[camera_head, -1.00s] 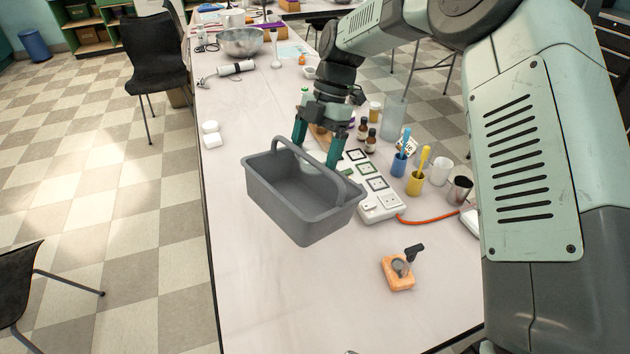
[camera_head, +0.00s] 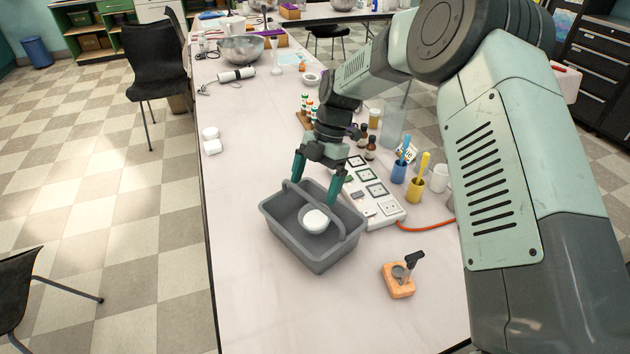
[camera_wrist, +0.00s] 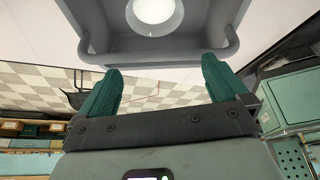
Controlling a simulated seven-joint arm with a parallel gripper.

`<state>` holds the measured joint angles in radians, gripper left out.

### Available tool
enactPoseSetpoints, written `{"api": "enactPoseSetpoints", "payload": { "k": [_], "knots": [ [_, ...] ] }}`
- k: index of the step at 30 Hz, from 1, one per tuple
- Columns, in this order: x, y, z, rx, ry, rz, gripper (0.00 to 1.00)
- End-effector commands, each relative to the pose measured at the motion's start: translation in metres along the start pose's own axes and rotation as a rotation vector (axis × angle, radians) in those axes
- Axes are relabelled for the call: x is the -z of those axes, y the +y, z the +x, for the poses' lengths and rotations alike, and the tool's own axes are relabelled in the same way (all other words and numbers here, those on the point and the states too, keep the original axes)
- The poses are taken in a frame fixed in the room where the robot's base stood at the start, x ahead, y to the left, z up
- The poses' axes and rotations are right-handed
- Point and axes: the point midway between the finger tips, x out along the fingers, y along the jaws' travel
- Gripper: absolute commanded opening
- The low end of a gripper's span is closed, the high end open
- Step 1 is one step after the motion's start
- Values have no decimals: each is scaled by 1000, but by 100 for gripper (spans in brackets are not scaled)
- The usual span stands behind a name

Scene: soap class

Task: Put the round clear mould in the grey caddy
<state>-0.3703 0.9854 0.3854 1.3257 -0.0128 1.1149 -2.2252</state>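The grey caddy (camera_head: 283,237) stands on the table in the middle of the head view, with its handle arching over it. A round mould (camera_head: 315,221) with a pale rim and white centre shows inside the caddy, partly behind the handle. It also shows in the wrist view as a white disc (camera_wrist: 154,9) within a grey ring, cut by the top edge. My gripper (camera_head: 315,192) is over the back side of the caddy, close to the handle. Its green fingers (camera_wrist: 162,65) are wide apart with nothing between them. I cannot tell whether a finger touches the caddy.
An orange block (camera_head: 398,287) with a dark-handled tool is in front.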

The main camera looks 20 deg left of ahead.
Motion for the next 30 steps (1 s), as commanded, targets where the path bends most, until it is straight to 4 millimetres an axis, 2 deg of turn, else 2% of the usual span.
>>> {"api": "enactPoseSetpoints", "payload": {
  "k": [8,11,21,25,30],
  "knots": [
    [0,0,-8,-2,-1,0,100],
    [0,1,-24,-4,-2,-1,100],
    [0,0,-94,-3,-2,-1,100],
    [0,0,-111,-2,-1,0,100],
    [0,0,-120,0,0,0,100]
  ]
}}
